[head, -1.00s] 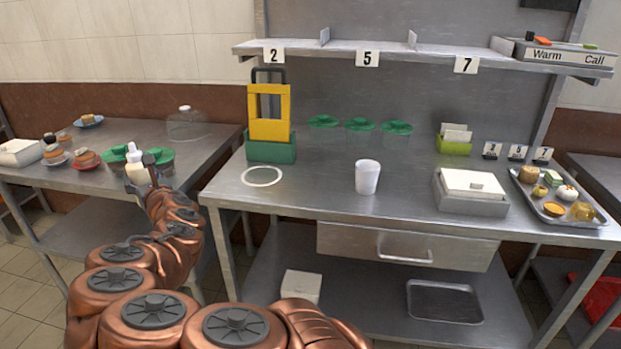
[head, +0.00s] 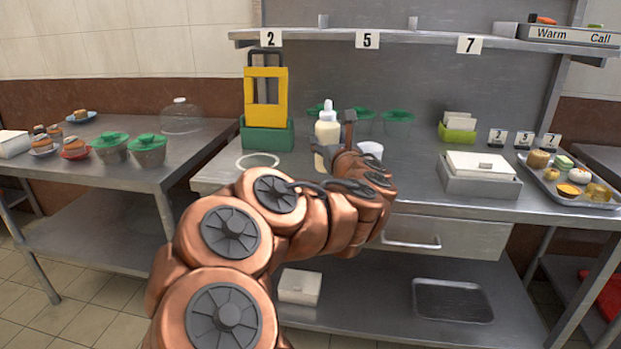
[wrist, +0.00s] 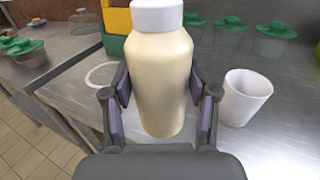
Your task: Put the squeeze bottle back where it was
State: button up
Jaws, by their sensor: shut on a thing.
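The squeeze bottle (head: 327,134) is cream-coloured with a white cap and nozzle, held upright over the main steel table. My gripper (wrist: 160,105) is shut on its body; in the wrist view the bottle (wrist: 162,75) stands between the two fingers. A white ring (head: 258,161) is marked on the tabletop left of the bottle, and it also shows in the wrist view (wrist: 101,75). The ring is empty. Whether the bottle's base touches the table cannot be told.
A white cup (head: 370,150) stands just right of my gripper, partly hidden by it. A yellow and green holder (head: 266,100) stands behind the ring. Green-lidded tubs (head: 397,121) stand at the back. A white-lidded box (head: 480,172) is further right.

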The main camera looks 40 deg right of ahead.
aim_at(325, 137)
jog(key=d+p, duration=0.2)
jog(key=p, duration=0.1)
jog(key=shift+d+f+g, duration=0.15)
jog(key=shift+f+g, duration=0.15)
jog(key=shift+h, duration=0.3)
jog(key=shift+w+d+f+p, duration=0.65)
jog(key=shift+w+f+p, duration=0.2)
jog(key=shift+w+p, duration=1.1)
jog(key=shift+w+d+f+p, duration=0.6)
jog(key=shift+w+f+p, duration=0.25)
jog(key=shift+w+p, duration=1.1)
jog(key=shift+w+d+f+p, duration=0.65)
jog(key=shift+w+f+p, duration=0.2)
jog(key=shift+w+p, duration=1.1)
jog(key=shift+f+b, duration=0.15)
jog(key=shift+b, duration=0.2)
jog(key=o, duration=0.8)
